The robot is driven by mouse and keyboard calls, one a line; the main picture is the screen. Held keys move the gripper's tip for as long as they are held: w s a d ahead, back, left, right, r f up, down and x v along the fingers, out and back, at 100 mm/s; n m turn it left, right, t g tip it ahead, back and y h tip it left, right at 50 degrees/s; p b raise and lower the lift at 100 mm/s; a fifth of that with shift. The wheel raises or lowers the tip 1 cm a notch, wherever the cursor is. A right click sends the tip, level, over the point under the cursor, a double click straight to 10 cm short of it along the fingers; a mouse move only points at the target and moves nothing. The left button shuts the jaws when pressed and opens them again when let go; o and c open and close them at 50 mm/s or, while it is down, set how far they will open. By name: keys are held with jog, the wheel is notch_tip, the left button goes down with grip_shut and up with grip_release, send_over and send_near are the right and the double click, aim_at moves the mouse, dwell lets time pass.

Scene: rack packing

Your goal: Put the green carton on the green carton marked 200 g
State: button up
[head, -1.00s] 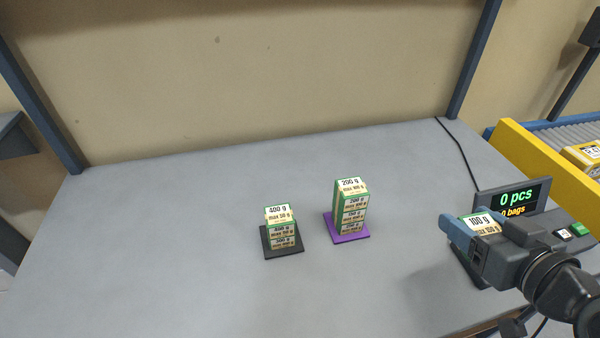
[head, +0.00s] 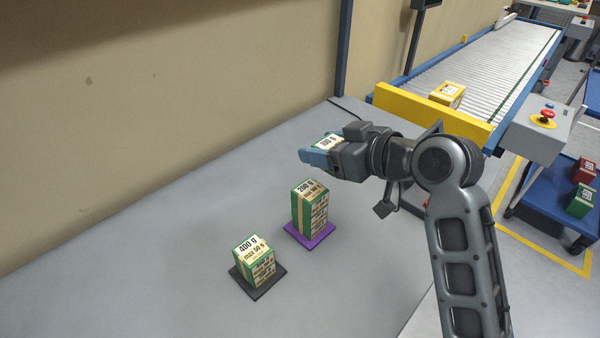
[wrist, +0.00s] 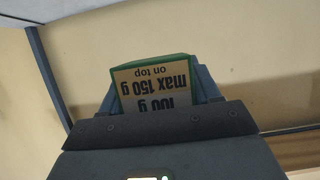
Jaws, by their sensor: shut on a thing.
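My gripper (head: 322,157) is shut on a green carton (head: 328,141) and holds it in the air above the back of the table. In the wrist view the held carton (wrist: 150,78) shows a label reading 100 g, max 150 g on top, upside down. A stack of green cartons whose top is marked 200 g (head: 304,190) stands upright on a purple mat (head: 325,235), below and left of my gripper. Another stack, topped by a green carton marked 400 g, max 50 g (head: 250,247), stands on a black mat (head: 272,287) farther left.
A blue cart (head: 548,195) with red and green boxes stands at the right. The table's left part is clear.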

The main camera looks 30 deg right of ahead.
aim_at(304, 185)
jog(key=a, duration=0.1)
jog(key=w+a+f, duration=0.1)
jog(key=a+f, duration=0.1)
jog(key=shift+w+a+f, duration=0.25)
jog(key=shift+f, duration=1.95)
jog(key=shift+f, duration=0.1)
jog(key=o, duration=1.1)
jog(key=shift+r+p, duration=0.25)
jog(key=shift+p, duration=0.15)
jog(key=b+v, duration=0.1)
jog(key=v, duration=1.1)
